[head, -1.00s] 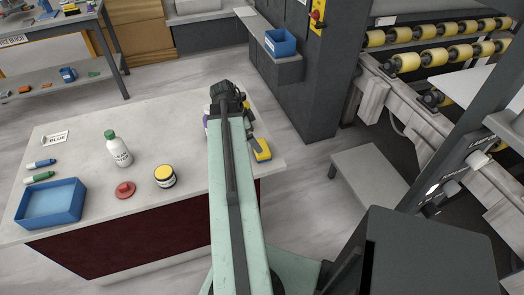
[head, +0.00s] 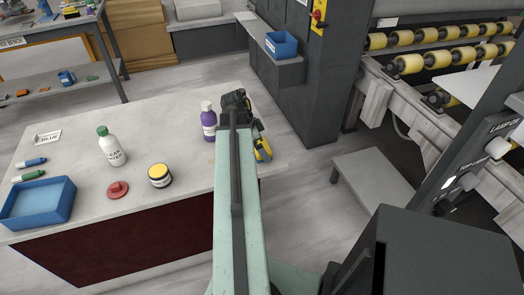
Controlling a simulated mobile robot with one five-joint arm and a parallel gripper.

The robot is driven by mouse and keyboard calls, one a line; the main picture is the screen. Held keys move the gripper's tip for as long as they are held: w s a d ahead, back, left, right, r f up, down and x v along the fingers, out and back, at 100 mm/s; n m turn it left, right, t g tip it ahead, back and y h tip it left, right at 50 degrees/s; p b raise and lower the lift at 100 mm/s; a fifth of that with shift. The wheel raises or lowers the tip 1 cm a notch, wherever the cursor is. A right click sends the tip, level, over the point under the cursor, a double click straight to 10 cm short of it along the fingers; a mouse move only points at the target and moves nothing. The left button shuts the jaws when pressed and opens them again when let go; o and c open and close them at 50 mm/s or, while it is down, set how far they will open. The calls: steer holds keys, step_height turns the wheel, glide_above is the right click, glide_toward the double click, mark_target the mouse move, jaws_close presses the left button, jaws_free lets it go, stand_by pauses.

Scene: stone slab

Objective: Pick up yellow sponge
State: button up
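My gripper is at the far end of my pale green arm, over the right end of the slab. Its fingers are small and partly hidden by the arm.
A purple bottle (head: 208,122) stands close left of my arm. Farther left are a jar with a yellow lid (head: 160,175), a red knobbed disc (head: 117,189), a white bottle with a green cap (head: 111,147), markers (head: 30,163) and a blue tray (head: 38,204).

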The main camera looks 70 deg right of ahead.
steer(key=c, duration=1)
step_height(320, 180, up, 10)
steer(key=p, duration=1)
steer(key=shift+r, duration=0.15)
